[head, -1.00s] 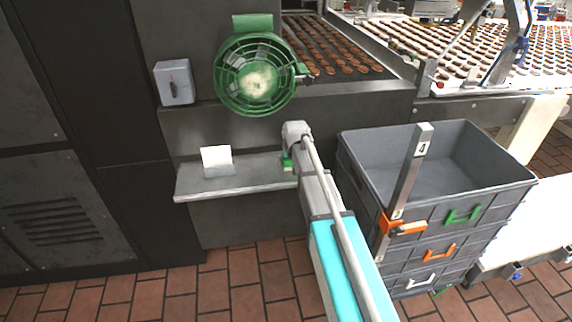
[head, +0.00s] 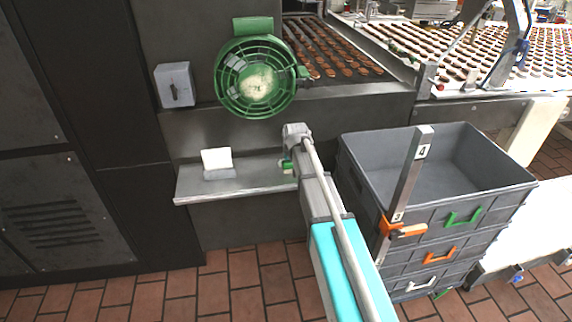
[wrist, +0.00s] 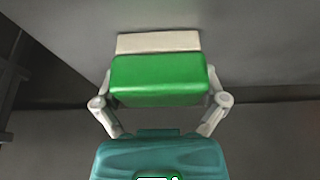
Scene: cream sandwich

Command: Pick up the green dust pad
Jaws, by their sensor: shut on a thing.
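The green dust pad (wrist: 158,80) is a bright green block with a pale cream layer along its far side in the wrist view. My gripper (wrist: 161,92) is shut on it, with one finger at each of its left and right ends. In the head view my gripper (head: 291,160) is at the right end of the grey wall shelf (head: 240,187). Only a small green bit of the pad (head: 287,166) shows there, beside my arm. My arm hides the rest, and I cannot tell whether the pad touches the shelf.
A white card in a grey holder (head: 218,163) stands on the shelf to the left. A green round fan (head: 255,83) juts from the wall above. Stacked grey crates (head: 440,170) stand close to the right of my arm, with an upright post (head: 410,175) before them.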

